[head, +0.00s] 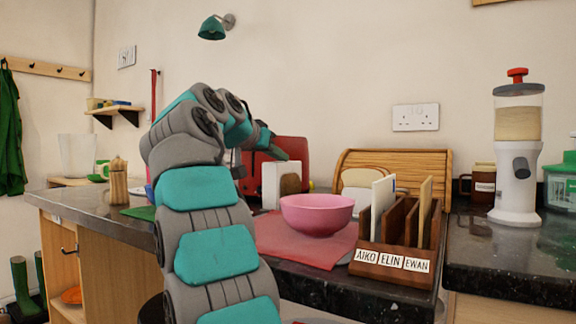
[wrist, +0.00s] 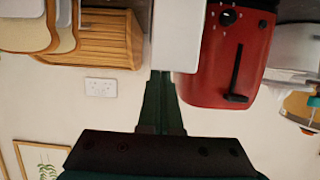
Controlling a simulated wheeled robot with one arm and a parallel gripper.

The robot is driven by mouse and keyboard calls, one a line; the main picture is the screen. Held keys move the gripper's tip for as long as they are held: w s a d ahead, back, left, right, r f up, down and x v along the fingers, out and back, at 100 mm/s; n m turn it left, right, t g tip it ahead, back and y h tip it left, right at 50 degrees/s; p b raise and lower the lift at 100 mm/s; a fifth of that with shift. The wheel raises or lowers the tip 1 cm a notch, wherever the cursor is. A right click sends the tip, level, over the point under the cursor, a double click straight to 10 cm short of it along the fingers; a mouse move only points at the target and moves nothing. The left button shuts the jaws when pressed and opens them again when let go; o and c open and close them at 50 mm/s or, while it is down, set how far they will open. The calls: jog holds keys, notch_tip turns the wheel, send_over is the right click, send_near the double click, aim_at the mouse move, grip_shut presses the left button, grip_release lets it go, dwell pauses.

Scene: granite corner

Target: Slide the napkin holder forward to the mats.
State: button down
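A white upright block with a tan rounded face, which I take to be the napkin holder (head: 271,184), stands on the dark counter behind a pink bowl. It also shows as a plain white block in the wrist view (wrist: 178,36). My gripper (head: 280,154) is by its top in the head view. In the wrist view my gripper's dark green fingers (wrist: 161,78) lie together with nothing between them, tips close to the white block. I cannot tell whether they touch it. A red mat (head: 290,243) lies under the bowl, and a green mat (head: 138,213) is partly hidden by my arm.
The pink bowl (head: 317,213) stands on the red mat. A wooden rack with name labels (head: 393,262) is at the counter's front edge. A red toaster (head: 292,149), bread box (head: 410,163) and white dispenser (head: 517,170) stand behind. A pepper mill (head: 118,184) is at left.

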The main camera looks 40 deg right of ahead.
jog(key=shift+w+a+f, duration=0.15)
jog(key=shift+f, duration=0.4)
jog(key=shift+w+r+p, duration=0.1)
jog(key=shift+r+p, duration=0.65)
jog(key=shift+p, duration=0.05)
jog(key=s+a+b, duration=0.2)
jog(key=s+a, duration=0.3)
jog(key=a, duration=0.6)
jog(key=shift+r, duration=0.25)
jog(key=shift+a, duration=0.1)
